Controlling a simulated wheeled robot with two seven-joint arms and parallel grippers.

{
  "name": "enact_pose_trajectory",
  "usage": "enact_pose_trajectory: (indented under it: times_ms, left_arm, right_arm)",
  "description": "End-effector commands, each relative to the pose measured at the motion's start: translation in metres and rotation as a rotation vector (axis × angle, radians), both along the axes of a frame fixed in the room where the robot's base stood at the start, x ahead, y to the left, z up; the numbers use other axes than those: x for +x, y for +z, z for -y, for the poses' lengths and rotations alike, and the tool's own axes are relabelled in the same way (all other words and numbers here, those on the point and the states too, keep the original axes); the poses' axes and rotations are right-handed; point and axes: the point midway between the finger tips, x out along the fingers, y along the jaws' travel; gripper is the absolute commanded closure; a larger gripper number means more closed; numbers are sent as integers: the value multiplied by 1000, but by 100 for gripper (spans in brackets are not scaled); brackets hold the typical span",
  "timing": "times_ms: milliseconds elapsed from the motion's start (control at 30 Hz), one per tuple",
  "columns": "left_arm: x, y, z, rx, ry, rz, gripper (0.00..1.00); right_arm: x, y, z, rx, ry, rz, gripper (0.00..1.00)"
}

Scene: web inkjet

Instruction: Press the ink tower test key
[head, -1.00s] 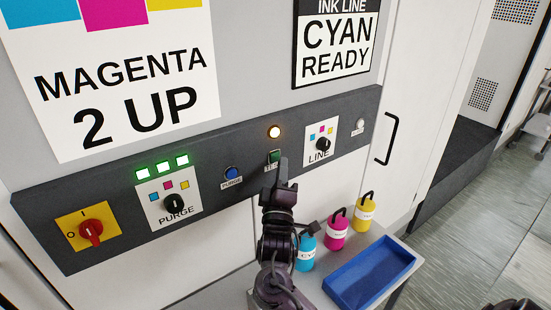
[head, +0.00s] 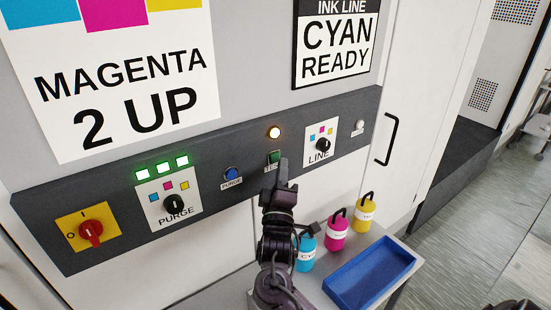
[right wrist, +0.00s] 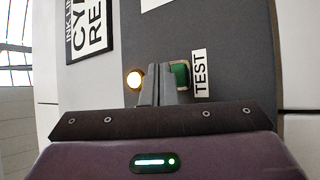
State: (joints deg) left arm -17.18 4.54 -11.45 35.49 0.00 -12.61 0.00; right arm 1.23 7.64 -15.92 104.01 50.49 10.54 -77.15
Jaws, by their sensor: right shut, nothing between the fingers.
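The green test key (head: 274,156) is on the dark control strip, below a lit warm-white lamp (head: 274,132). In the right wrist view the green key (right wrist: 180,73) has a TEST label (right wrist: 199,73) beside it, and the lamp (right wrist: 134,79) glows on the other side. My right gripper (head: 284,163) is shut and empty, its fingertips just beside the key in the head view. In the right wrist view the fingers (right wrist: 168,78) partly cover the key's edge. I cannot tell whether they touch it. My left gripper is not in view.
A blue purge button (head: 231,173) and purge dial (head: 174,204) lie left of the key; a line dial (head: 322,144) lies right. Cyan (head: 306,254), magenta (head: 337,233) and yellow (head: 364,212) bottles and a blue tray (head: 370,273) stand below.

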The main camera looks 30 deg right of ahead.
Motion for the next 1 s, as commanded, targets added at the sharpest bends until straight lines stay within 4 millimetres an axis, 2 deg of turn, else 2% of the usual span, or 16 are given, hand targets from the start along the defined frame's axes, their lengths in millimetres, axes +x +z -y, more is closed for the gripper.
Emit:
enact_pose_trajectory:
  times_ms: [767, 1000]
  left_arm:
    - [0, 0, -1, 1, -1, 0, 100]
    - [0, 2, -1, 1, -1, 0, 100]
  right_arm:
    - [0, 0, 0, 0, 0, 0, 100]
    - [7, 1, -1, 0, 0, 1, 100]
